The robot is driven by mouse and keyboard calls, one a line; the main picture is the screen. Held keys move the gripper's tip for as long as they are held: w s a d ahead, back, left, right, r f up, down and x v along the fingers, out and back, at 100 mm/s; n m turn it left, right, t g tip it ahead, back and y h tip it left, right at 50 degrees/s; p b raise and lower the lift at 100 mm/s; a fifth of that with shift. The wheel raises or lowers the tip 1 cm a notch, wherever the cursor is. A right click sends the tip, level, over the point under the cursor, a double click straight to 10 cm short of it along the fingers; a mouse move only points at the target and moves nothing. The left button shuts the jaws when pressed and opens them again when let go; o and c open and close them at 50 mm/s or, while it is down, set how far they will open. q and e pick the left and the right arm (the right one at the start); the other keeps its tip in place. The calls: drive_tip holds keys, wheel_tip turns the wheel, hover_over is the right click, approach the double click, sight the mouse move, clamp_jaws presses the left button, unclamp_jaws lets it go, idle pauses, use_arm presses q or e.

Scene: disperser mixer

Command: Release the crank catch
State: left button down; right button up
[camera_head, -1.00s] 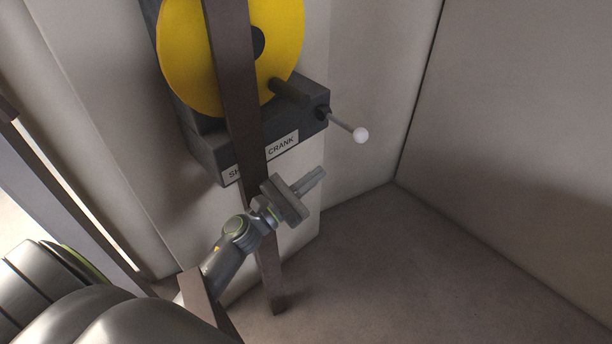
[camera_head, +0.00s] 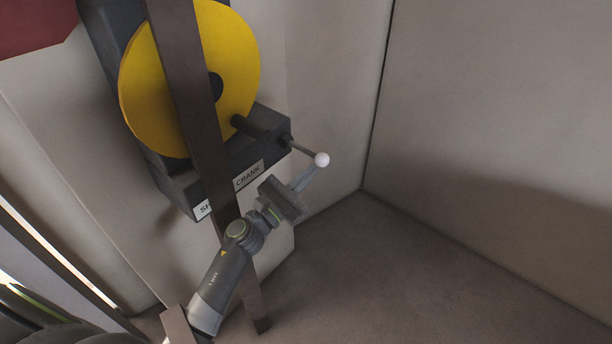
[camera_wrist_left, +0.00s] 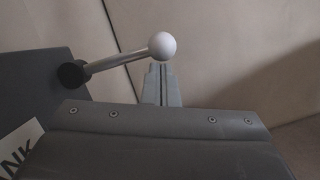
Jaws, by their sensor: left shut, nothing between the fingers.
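The crank catch is a thin metal lever with a white ball knob (camera_head: 321,160), sticking out to the right from the dark crank housing (camera_head: 240,158). In the left wrist view the knob (camera_wrist_left: 162,45) appears just above my fingertips, its rod running left to a black pivot. My left gripper (camera_head: 309,176) is shut and empty, its fingertips just below the knob in the head view. The gripper also shows in the left wrist view (camera_wrist_left: 160,72). I cannot tell whether the fingertips touch the knob. My right gripper is not in view.
A yellow disc (camera_head: 235,65) with a dark handle is mounted above the housing. A dark upright bar (camera_head: 190,90) crosses in front of disc and housing, beside my left arm. Walls meet in a corner at right; the floor (camera_head: 400,270) there is clear.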

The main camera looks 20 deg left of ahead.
sight(307, 154)
use_arm(q)
drive_tip(key=shift+r+n, duration=0.3)
drive_tip(key=shift+n, duration=0.1)
drive_tip(key=shift+r+p, duration=0.15)
drive_tip(key=shift+p, duration=0.2)
drive_tip(key=shift+d+r+n+t+y+p, duration=0.1)
drive_tip(key=shift+r+n+t+y+p, duration=0.15)
drive_tip(key=shift+r+n+p, duration=0.35)
drive_tip(key=shift+d+r+n+t+y+p, duration=0.1)
drive_tip(key=shift+r+n+t+y+p, duration=0.2)
drive_tip(key=shift+n, duration=0.5)
drive_tip(key=r+n+p, duration=0.1)
drive_tip(key=n, duration=0.1)
drive_tip(key=r+n+y+p, duration=0.1)
drive_tip(key=n, duration=0.1)
drive_tip(key=r+n+y+p, duration=0.1)
drive_tip(key=r+p, duration=0.1)
drive_tip(key=shift+a+n+t, duration=0.2)
drive_tip(key=shift+n+t, duration=0.05)
drive_tip(key=shift+n, duration=0.15)
drive_tip(key=shift+w+a+r+n+y+p, duration=0.1)
drive_tip(key=shift+a+r+n+y+p, duration=0.25)
drive_tip(key=shift+n+p, duration=0.35)
drive_tip(key=shift+w+a+r+n+y+p, duration=0.1)
drive_tip(key=shift+r+n+y+p, duration=0.35)
drive_tip(key=shift+n, duration=0.4)
drive_tip(key=shift+w+a+r+n+y+p, duration=0.1)
drive_tip(key=shift+a+r+n+y+p, duration=0.25)
drive_tip(key=shift+n+p, duration=0.35)
drive_tip(key=shift+d+r, duration=0.1)
